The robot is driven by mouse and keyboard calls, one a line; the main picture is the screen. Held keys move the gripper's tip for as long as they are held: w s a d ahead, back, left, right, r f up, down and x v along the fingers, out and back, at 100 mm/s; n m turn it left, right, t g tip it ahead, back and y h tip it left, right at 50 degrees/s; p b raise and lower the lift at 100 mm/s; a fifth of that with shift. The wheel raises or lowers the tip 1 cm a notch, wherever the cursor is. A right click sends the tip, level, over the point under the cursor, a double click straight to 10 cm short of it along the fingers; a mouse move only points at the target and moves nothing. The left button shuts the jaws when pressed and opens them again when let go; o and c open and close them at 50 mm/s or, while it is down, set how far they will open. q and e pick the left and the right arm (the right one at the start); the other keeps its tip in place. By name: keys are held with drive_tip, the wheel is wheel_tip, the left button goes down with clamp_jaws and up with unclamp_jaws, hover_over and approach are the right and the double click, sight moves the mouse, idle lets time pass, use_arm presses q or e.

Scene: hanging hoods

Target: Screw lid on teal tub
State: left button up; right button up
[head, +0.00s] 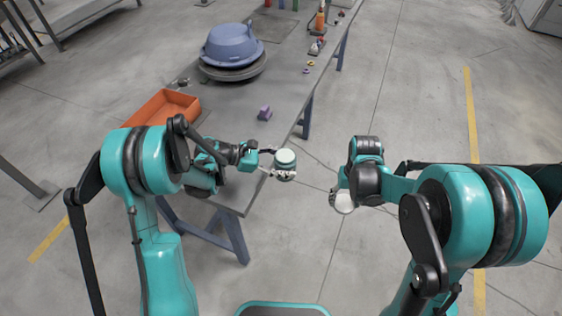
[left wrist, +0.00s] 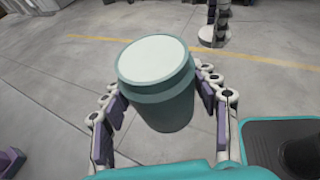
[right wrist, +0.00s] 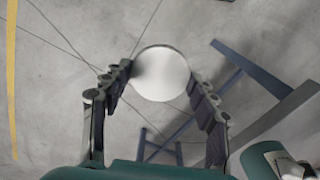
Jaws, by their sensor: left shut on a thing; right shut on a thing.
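The teal tub (head: 286,160) is held upright just off the table's near right corner. In the left wrist view the tub (left wrist: 165,100) has a pale, flat round top and a darker teal body. My left gripper (head: 283,174) is shut on its sides, one finger on each side. A white round lid (right wrist: 160,74) is in my right gripper (right wrist: 160,80), shut on its rim. In the head view the lid (head: 343,204) is low under my right wrist, to the right of the tub and apart from it, partly hidden by the gripper.
The grey table (head: 225,110) runs away from me. It holds an orange tray (head: 160,108), a blue-violet bowl-like part (head: 231,45), a small purple block (head: 264,113) and several small items at the far end. Open floor lies between and beyond my grippers.

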drive_tip(key=w+a+r+n, duration=0.4)
drive_tip(key=w+a+r, duration=0.2)
wheel_tip(320, 180, up, 13)
drive_tip(key=n, duration=0.9)
hover_over(285, 155)
drive_tip(key=shift+r, duration=0.15)
drive_tip(key=shift+f, duration=2)
drive_tip(key=shift+f, duration=0.9)
